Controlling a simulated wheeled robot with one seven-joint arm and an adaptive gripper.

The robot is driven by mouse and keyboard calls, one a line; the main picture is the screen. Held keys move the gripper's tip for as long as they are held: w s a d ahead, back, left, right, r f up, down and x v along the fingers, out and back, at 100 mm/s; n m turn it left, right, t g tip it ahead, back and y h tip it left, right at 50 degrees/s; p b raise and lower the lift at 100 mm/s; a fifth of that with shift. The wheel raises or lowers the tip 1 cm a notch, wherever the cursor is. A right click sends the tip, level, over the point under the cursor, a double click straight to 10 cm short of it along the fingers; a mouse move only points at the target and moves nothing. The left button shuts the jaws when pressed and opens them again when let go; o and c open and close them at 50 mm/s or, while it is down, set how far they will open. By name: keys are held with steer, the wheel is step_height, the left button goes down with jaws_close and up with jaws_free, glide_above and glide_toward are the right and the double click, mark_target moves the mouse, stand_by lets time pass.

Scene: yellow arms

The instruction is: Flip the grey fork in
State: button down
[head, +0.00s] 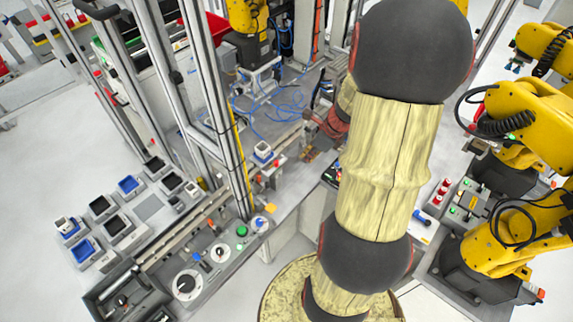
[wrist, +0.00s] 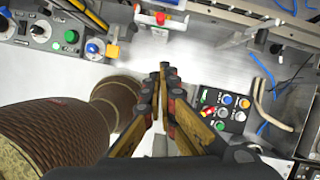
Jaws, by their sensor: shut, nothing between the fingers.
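My gripper (wrist: 163,72) is shut and empty in the wrist view, its two fingertips together over a pale, blurred floor area. In the head view my own arm covers the middle of the picture, and I cannot make out the fingertips clearly. I cannot single out a grey fork with certainty in either view. A dark grey bar-like part (wrist: 258,36) lies at the upper right of the wrist view, apart from the fingers; I cannot tell whether it is the fork.
A panel with knobs and buttons (wrist: 52,34) is at the upper left of the wrist view. A button box (wrist: 222,112) is right of my fingers. Yellow robot arms (head: 500,235) stand at the right. A metal frame post (head: 213,100) and a workbench with blue cables (head: 265,105) stand left of my arm.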

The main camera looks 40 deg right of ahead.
steer(key=w+a+f+b, duration=0.1)
steer(key=w+a+f, duration=0.1)
steer(key=w+f, duration=0.5)
steer(key=shift+a+f+b, duration=0.35)
steer(key=shift+f+b, duration=0.05)
steer(key=shift+f, duration=0.75)
steer(key=shift+w, duration=0.1)
